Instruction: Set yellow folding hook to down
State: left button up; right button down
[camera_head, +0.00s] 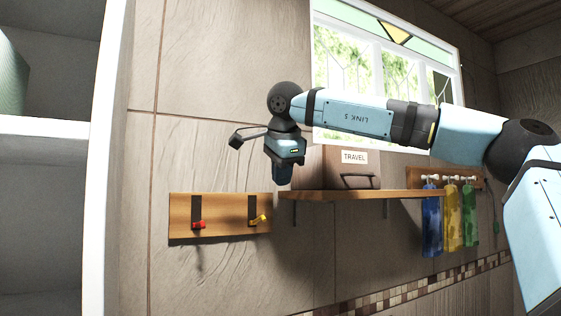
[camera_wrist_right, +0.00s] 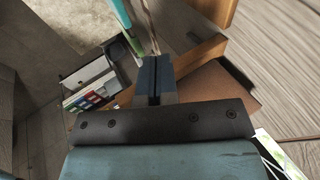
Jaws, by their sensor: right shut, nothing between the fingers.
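The yellow folding hook (camera_head: 260,219) is on the right part of a wooden board (camera_head: 226,208) on the tiled wall. It juts out from the lower end of its dark backplate. My right gripper (camera_head: 283,178) is above and a little right of the yellow hook in the head view, apart from it. Its fingers (camera_wrist_right: 155,80) are together and empty in the wrist view, pointing down. I cannot make out the yellow hook in the wrist view. My left gripper is not in view.
A red hook (camera_head: 199,225) is left of the yellow one. A wooden shelf (camera_head: 350,195) right of the board bears a brown TRAVEL box (camera_head: 345,170). Blue (camera_head: 431,222), yellow (camera_head: 452,220) and green (camera_head: 469,216) hanging items are farther right. A white shelf unit (camera_head: 45,127) stands left.

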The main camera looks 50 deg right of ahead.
jog(key=w+f+p, duration=0.2)
jog(key=w+f, duration=0.2)
jog(key=f, duration=0.3)
jog(key=shift+w, duration=0.15)
jog(key=shift+d, duration=0.1)
jog(key=f+t+b, duration=0.1)
jog(key=b, duration=0.2)
jog(key=t+b, duration=0.1)
jog(key=b, duration=0.2)
jog(key=shift+s+a+f+h, duration=0.2)
jog(key=shift+a+f+h, duration=0.15)
jog(key=shift+f+h, duration=0.05)
jog(key=shift+r, duration=0.1)
